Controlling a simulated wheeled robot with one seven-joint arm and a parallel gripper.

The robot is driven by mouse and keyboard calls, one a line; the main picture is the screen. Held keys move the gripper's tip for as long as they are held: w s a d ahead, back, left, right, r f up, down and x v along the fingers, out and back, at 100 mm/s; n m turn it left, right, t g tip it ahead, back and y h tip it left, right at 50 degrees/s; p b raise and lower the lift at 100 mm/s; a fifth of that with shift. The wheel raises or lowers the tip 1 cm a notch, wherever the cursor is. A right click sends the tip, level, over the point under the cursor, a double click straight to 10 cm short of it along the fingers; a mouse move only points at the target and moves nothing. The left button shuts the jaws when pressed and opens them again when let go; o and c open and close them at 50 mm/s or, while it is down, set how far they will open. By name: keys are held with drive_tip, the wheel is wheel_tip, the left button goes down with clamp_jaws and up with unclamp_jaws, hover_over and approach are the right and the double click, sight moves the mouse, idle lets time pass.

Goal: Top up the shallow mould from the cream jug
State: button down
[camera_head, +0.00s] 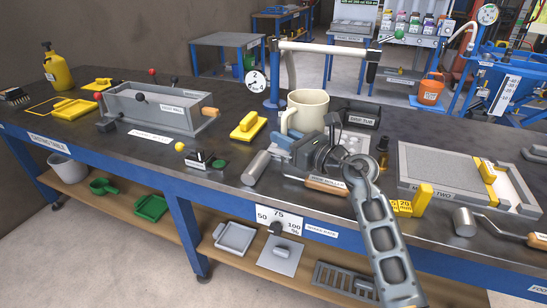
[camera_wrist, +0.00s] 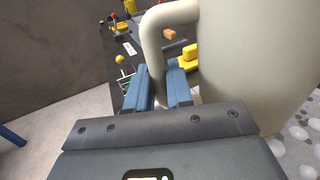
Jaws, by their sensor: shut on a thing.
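The cream jug (camera_head: 308,106) is near the middle of the bench and looks upright. Its large body fills the right of the wrist view (camera_wrist: 262,50), with the handle (camera_wrist: 152,45) on the left. My gripper (camera_wrist: 163,92) is shut on the handle, its blue fingers either side of it. My gripper also shows in the head view (camera_head: 281,142). The jug's base is hidden, so I cannot tell whether it touches the bench. A low, wide grey mould (camera_head: 440,166), its label partly reading TWO, lies at right. A deeper grey mould (camera_head: 150,115) stands at left.
A dark tub (camera_head: 358,118) stands behind my gripper, and a blue post (camera_head: 274,85) behind the jug. A metal cylinder (camera_head: 256,167) and yellow float (camera_head: 248,125) lie left. A ladle-like tool (camera_head: 466,222) lies front right.

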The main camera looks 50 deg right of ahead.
sight(285, 123)
drive_tip(key=shift+r, duration=0.1)
idle(0.3)
wheel_tip(285, 123, up, 4)
drive_tip(key=p, duration=0.4)
drive_tip(key=shift+p, duration=0.4)
